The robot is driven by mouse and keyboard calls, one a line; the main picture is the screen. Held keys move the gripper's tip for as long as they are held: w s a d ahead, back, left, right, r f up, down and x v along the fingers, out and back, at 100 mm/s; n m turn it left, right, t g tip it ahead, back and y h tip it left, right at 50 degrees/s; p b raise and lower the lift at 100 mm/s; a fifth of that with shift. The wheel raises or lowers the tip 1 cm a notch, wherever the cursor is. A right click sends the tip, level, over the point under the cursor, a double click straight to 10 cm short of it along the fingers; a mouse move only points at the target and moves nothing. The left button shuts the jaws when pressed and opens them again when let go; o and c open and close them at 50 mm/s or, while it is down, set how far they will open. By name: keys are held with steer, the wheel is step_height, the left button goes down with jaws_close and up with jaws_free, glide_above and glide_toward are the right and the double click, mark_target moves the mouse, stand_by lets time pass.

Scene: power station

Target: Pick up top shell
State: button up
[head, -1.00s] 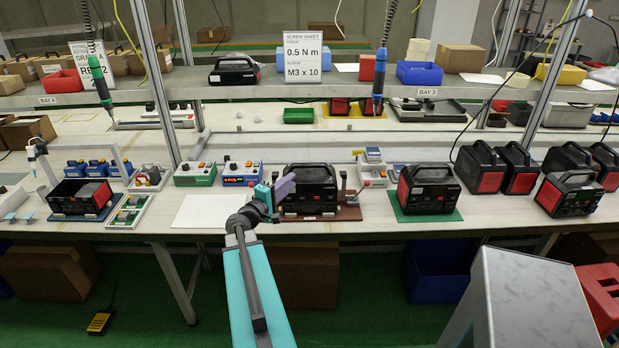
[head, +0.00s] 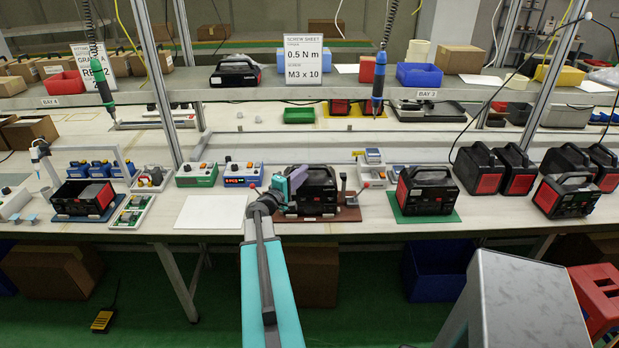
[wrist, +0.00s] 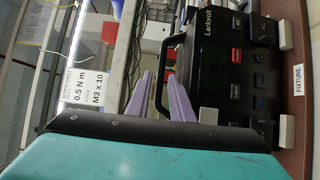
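The black top shell with its carry handle (head: 318,187) is on the unit held in a red-brown fixture (head: 347,214) on the bench. In the wrist view the shell (wrist: 225,70) shows sideways, with brand lettering, a red button and several small sockets. Its handle (wrist: 163,75) reaches toward my fingers. My gripper (wrist: 158,78) has two lilac fingers standing apart, one on each side of the handle as the wrist view shows it; contact cannot be told. In the head view my gripper (head: 298,178) is in front of the shell and hides its left part.
A similar black and red unit (head: 425,188) stands on a green mat to the right, with several more beyond. A white sheet (head: 212,212) lies to the left. A blue screwdriver (head: 377,80) hangs above. Fixture posts (head: 345,183) flank the shell.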

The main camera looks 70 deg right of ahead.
mark_target(310, 177)
steer(key=shift+s+d, duration=0.1)
steer(key=shift+d, duration=0.2)
steer(key=shift+d, duration=0.15)
steer(key=shift+p+x, duration=0.9)
steer(key=shift+p, duration=0.05)
steer(key=shift+p+x, duration=0.85)
steer(key=shift+x, duration=0.7)
jaws_close()
